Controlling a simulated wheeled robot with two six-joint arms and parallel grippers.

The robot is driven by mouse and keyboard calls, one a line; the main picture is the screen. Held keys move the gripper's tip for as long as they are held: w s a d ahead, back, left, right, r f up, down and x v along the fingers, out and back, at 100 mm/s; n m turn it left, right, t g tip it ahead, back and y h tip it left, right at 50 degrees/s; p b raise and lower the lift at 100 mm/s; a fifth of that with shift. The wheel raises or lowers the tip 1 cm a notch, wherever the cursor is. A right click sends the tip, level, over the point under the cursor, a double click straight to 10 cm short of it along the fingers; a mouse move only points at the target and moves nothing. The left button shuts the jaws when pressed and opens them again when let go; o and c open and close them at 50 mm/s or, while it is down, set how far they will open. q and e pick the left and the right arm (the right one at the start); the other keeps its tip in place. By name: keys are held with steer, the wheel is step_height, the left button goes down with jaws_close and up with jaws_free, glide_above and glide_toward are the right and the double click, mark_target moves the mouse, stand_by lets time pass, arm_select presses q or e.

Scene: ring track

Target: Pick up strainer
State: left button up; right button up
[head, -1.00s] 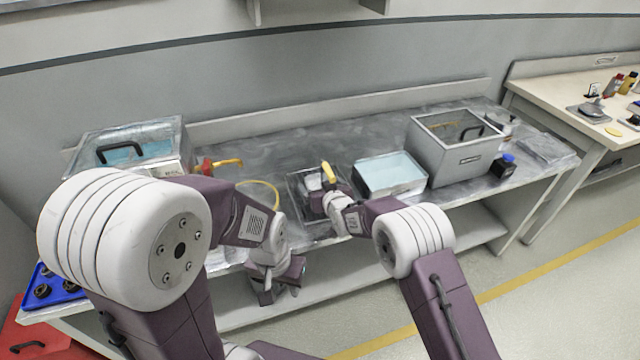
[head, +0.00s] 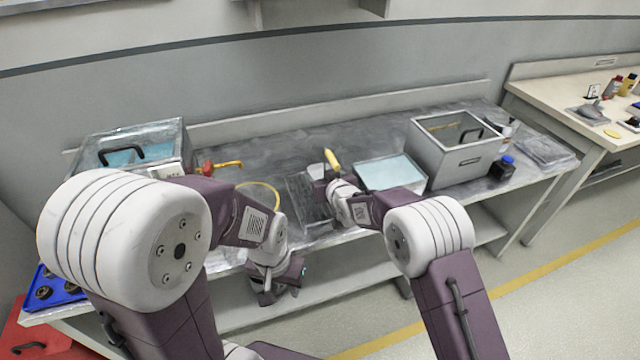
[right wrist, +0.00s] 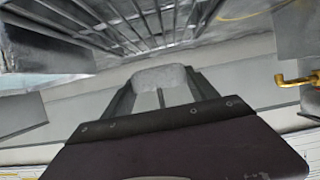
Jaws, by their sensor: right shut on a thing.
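The strainer (head: 332,160) shows in the head view as a yellow handle rising beside my right gripper (head: 327,185), above the tray at the bench's middle. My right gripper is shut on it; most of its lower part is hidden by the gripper. In the right wrist view a pale rough piece (right wrist: 164,76) lies between the fingers of the right gripper (right wrist: 162,95). My left gripper (head: 277,288) hangs low before the bench's front edge, apart from everything; its jaws are too small to judge.
A barred tray (head: 300,203) lies under the right gripper; its bars (right wrist: 125,25) show in the right wrist view. Right of it stand a pale-blue bath (head: 385,190) and a grey tank (head: 455,165). A lidded bath (head: 172,140) and yellow tap (head: 225,163) stand left.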

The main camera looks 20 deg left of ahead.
steer(key=d+r+p, duration=0.1)
steer(key=d+r, duration=0.5)
steer(key=d, duration=0.5)
steer(key=shift+w+p, duration=0.3)
